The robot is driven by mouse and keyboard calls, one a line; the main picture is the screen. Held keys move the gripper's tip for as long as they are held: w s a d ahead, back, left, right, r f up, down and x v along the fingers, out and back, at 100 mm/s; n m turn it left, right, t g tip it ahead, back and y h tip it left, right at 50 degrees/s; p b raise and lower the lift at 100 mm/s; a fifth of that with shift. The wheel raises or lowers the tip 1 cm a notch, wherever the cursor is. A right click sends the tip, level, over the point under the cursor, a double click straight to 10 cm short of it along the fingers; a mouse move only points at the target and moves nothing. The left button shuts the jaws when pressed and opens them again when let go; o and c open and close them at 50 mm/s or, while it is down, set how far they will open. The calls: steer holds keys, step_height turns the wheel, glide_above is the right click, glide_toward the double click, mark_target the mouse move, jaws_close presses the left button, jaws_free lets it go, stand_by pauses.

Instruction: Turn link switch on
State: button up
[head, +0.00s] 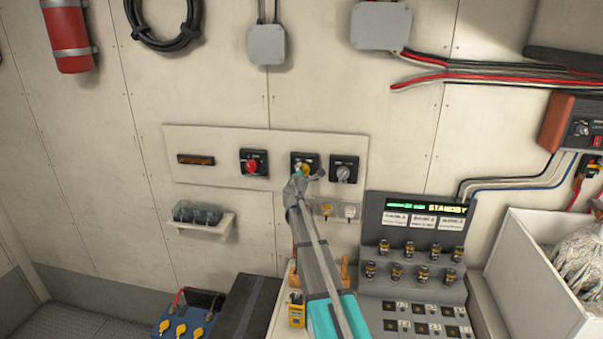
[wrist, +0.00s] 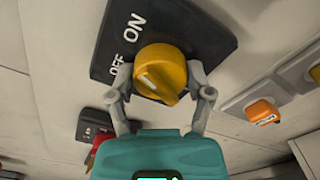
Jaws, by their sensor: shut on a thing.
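The link switch is a yellow rotary knob (wrist: 162,72) on a black plate (wrist: 185,28) marked ON and OFF, seen close in the wrist view. In the head view the yellow knob (head: 305,168) is the third device from the left on the pale wall panel, partly hidden by my gripper. My gripper (wrist: 160,93) is shut on the knob, with one grey finger at each side of it. In the head view my gripper (head: 303,179) reaches up to the panel from below. A short white mark shows on the knob's face; I cannot tell which label it points to.
A red knob (head: 252,167) is to the left and a grey knob (head: 344,171) close to the right. Small orange and white switches (head: 338,211) sit just below right. A console (head: 415,265) reading STANDBY stands right of my arm. The wall left of the panel is clear.

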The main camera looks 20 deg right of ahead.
steer(key=shift+w+m, duration=0.2)
steer(key=shift+m, duration=0.2)
steer(key=o, duration=1.1)
steer(key=shift+o, duration=0.2)
steer(key=shift+s, duration=0.15)
steer(key=shift+s+a, duration=0.35)
steer(key=shift+s, duration=0.1)
steer(key=v, duration=1)
steer(key=shift+s+a, duration=0.3)
